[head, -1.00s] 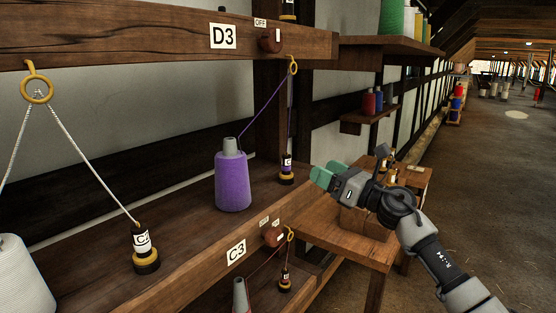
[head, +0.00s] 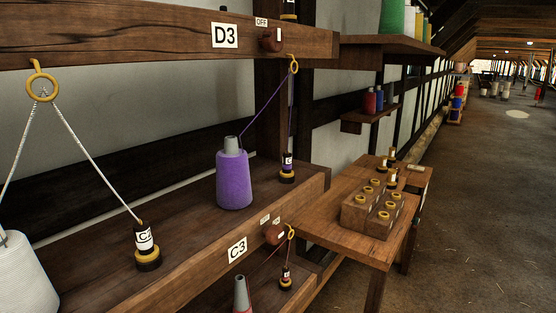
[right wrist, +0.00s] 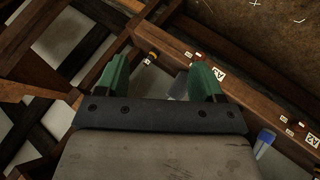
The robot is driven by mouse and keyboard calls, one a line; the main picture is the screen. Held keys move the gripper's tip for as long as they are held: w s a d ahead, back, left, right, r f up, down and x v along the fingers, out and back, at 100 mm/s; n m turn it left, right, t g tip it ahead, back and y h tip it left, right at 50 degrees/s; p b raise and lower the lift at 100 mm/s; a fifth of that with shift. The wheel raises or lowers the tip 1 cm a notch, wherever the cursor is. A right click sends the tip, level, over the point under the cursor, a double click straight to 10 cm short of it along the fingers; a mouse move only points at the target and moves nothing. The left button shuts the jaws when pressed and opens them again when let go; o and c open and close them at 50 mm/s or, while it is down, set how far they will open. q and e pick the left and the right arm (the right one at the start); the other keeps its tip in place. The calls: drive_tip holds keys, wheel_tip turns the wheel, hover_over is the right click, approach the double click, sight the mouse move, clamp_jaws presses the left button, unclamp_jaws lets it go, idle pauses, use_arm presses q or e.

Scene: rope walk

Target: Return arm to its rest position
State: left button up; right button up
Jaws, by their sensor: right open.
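My right gripper (right wrist: 160,82) shows in the right wrist view with its two green fingers spread apart. It is open, and nothing sits between the fingers. Wooden beams with small white labels lie beyond the fingertips. The right arm is out of the head view, and my left gripper is in neither view.
The rack holds a purple thread cone (head: 234,180), a C2 bobbin weight (head: 147,246) and a white cone (head: 22,275). A wooden block (head: 367,222) with several yellow-ringed pieces stands on the side table (head: 345,248). The floor (head: 480,200) at right is clear.

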drive_tip(key=s+f+m+g, duration=0.2)
drive_tip(key=s+f+m, duration=0.1)
drive_tip(key=s, duration=0.9)
drive_tip(key=s+f+m+g, duration=0.2)
drive_tip(key=s+f, duration=0.3)
drive_tip(key=s, duration=0.7)
drive_tip(key=s+f+m+g+h, duration=0.1)
drive_tip(key=s+f+m+g, duration=0.2)
drive_tip(key=s, duration=0.9)
drive_tip(key=shift+s+f+m+g, duration=0.35)
drive_tip(key=shift+f+g, duration=0.35)
drive_tip(key=shift+f, duration=0.15)
